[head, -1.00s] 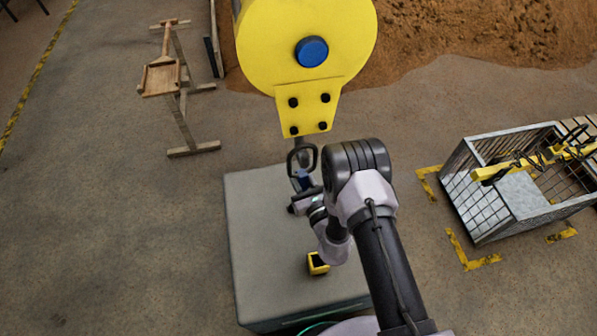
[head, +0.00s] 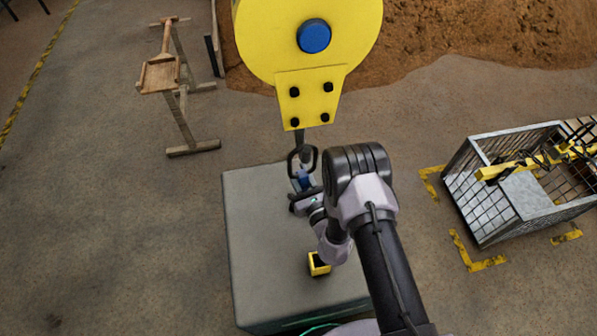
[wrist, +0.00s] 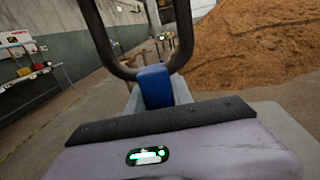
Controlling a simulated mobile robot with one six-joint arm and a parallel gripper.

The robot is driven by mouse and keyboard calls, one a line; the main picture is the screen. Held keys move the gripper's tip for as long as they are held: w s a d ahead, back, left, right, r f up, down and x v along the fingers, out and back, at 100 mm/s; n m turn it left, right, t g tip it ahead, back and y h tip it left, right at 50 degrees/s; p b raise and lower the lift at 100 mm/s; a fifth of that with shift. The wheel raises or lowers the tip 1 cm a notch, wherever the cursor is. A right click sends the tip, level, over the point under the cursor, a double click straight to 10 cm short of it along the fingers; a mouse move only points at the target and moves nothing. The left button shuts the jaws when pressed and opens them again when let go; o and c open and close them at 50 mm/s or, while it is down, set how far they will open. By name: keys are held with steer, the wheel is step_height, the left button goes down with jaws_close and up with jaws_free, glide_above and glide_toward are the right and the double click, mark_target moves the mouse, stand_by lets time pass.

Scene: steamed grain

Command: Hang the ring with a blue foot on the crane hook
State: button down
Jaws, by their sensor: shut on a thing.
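The ring (head: 316,160) is a dark, rounded loop with a blue foot (head: 305,182). It stands upright above the grey block. My gripper (head: 303,190) is shut on the blue foot, which also shows in the wrist view (wrist: 155,87) with the loop rising above it. The crane hook hangs under a large yellow pulley block (head: 310,98). Its dark shank (head: 301,138) comes down to the top of the ring in the head view. The hook's tip is hidden or too small to make out, and I cannot tell whether ring and hook touch.
The grey block (head: 255,235) stands below, with a small yellow open holder (head: 319,264) on it. A metal cage (head: 480,205) with yellow beams and chains is at right. A wooden trestle (head: 180,110) stands at left, and a sand heap (head: 460,35) lies behind.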

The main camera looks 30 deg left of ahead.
steer(key=shift+r, duration=0.1)
stand_by(0.3)
steer(key=c, duration=1)
jaws_free()
steer(key=shift+c, duration=0.2)
